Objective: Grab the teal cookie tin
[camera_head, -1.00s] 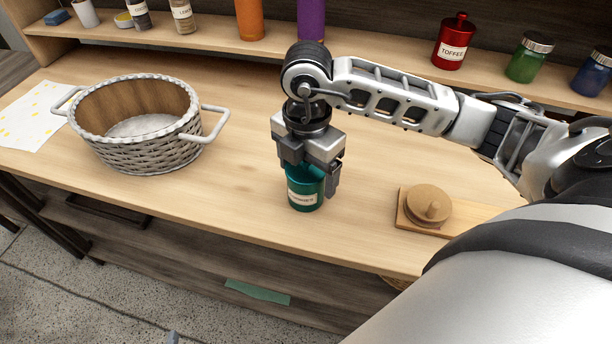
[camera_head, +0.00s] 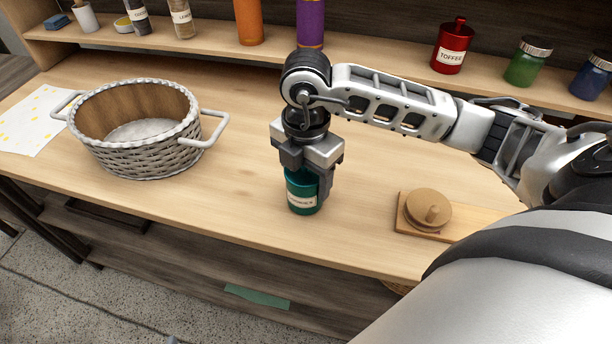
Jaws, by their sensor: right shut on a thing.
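The teal cookie tin (camera_head: 302,204) stands upright near the front edge of the wooden table, with a pale label on its side. My right gripper (camera_head: 306,178) comes down on it from above and is shut on its upper part. The fingers hide the top of the tin. I cannot tell whether its base is clear of the table. My left gripper is not in view.
A white wicker basket (camera_head: 150,158) with two handles stands to the left. A back shelf holds a red toffee tin (camera_head: 452,48), a green jar (camera_head: 526,64) and several bottles. Bare table lies between basket and tin.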

